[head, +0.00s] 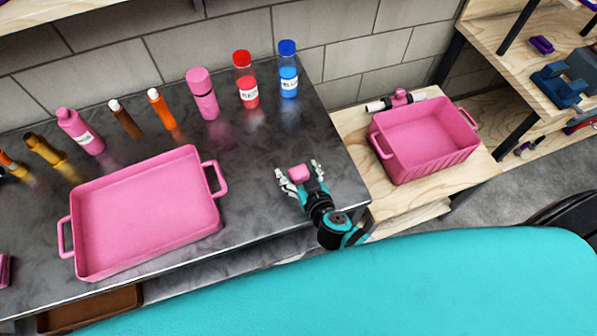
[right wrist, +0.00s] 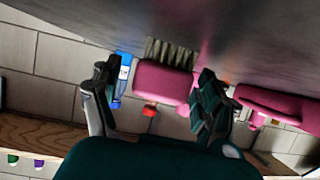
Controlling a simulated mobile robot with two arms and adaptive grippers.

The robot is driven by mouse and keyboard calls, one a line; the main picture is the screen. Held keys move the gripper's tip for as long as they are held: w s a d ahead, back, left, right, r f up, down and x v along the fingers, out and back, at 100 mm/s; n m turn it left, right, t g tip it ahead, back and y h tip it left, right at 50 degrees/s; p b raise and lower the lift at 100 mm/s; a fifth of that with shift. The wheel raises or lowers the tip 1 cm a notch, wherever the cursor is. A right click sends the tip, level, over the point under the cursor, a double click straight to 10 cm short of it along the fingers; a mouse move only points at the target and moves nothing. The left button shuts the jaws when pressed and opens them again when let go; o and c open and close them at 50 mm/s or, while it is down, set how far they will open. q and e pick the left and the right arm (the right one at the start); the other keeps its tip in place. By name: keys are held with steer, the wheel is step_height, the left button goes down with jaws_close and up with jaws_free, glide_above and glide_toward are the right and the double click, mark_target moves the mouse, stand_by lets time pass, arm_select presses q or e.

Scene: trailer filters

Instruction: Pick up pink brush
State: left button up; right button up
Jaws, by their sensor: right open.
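The pink brush (head: 298,172) is on the dark countertop near its right end. In the right wrist view, the brush (right wrist: 163,80) shows a rounded pink body with brown-grey bristles on the countertop side. My right gripper (head: 301,177) is open, with one finger on each side of the brush. My left gripper is not in view.
A large pink tray (head: 150,215) lies on the countertop (head: 260,215) to the left. Several bottles line the back, including a red one (head: 246,85) and a blue one (head: 288,75). A pink bin (head: 425,140) stands on a wooden table to the right. Counter around the brush is clear.

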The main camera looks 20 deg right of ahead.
steer(key=c, duration=1.2)
steer(key=shift+c, duration=0.2)
steer(key=shift+r, duration=0.15)
